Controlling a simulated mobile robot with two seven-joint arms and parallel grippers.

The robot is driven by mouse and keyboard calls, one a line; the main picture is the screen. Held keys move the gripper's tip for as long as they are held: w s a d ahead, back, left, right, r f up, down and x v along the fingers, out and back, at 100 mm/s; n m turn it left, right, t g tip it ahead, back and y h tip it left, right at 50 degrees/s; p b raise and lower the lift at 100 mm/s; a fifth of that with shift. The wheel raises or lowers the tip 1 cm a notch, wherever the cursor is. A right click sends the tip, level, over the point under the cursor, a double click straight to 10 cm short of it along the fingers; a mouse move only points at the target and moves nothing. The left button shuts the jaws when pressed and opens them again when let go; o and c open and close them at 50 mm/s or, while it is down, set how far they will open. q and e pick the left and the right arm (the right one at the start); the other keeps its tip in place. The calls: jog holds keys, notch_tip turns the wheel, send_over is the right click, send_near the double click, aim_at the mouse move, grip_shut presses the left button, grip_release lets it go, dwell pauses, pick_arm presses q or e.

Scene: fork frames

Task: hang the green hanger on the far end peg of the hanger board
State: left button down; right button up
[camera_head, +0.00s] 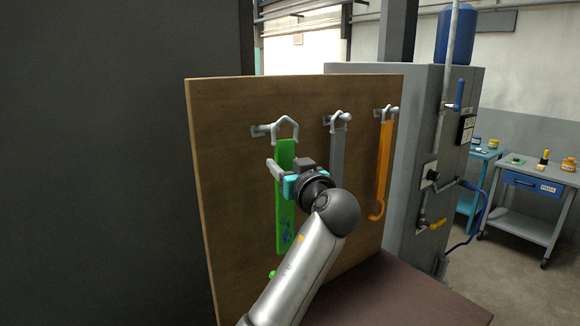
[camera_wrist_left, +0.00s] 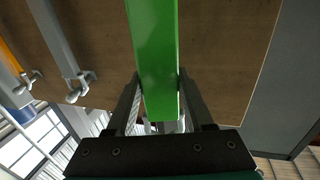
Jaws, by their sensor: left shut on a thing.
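The green hanger (camera_head: 284,212) is a long flat strip with a pale angular loop (camera_head: 286,127) at its top. It hangs upright in front of the hanger board (camera_head: 228,170). Its loop overlaps the left-most peg (camera_head: 261,130) in the head view; I cannot tell whether the peg is through it. My left gripper (camera_head: 284,174) is shut on the upper part of the strip and hides some of it. In the left wrist view, the fingers (camera_wrist_left: 159,100) close on both sides of the green strip (camera_wrist_left: 154,45). My right gripper is not in view.
A grey hanger (camera_head: 338,160) hangs on the middle peg (camera_head: 328,120), and an orange hanger (camera_head: 383,160) with a hooked lower end hangs on the right peg (camera_head: 381,110). A grey cabinet (camera_head: 410,170) stands behind the board on the right. A dark brown surface (camera_head: 400,292) lies below.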

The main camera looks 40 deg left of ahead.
pick_arm(q)
jog(key=shift+w+a, duration=0.15)
jog(key=shift+a, duration=0.35)
jog(key=shift+w+a, duration=0.15)
jog(key=shift+a, duration=0.35)
jog(key=shift+w+a+f+b, duration=0.2)
jog(key=shift+a+b, duration=0.1)
jog(key=shift+a, duration=0.4)
jog(key=shift+w+a+f+b, duration=0.2)
jog(key=shift+a+f+b, duration=0.05)
jog(key=shift+a, duration=0.5)
jog(key=shift+w+a+f+b, duration=0.2)
jog(key=shift+a+b, duration=0.1)
jog(key=shift+a, duration=0.4)
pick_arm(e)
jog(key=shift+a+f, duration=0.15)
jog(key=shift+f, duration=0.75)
pick_arm(q)
jog(key=shift+c, duration=1.7)
grip_release()
jog(key=shift+o, duration=0.7)
jog(key=shift+f, duration=0.2)
jog(key=b+v, duration=0.3)
jog(key=v, duration=1.2)
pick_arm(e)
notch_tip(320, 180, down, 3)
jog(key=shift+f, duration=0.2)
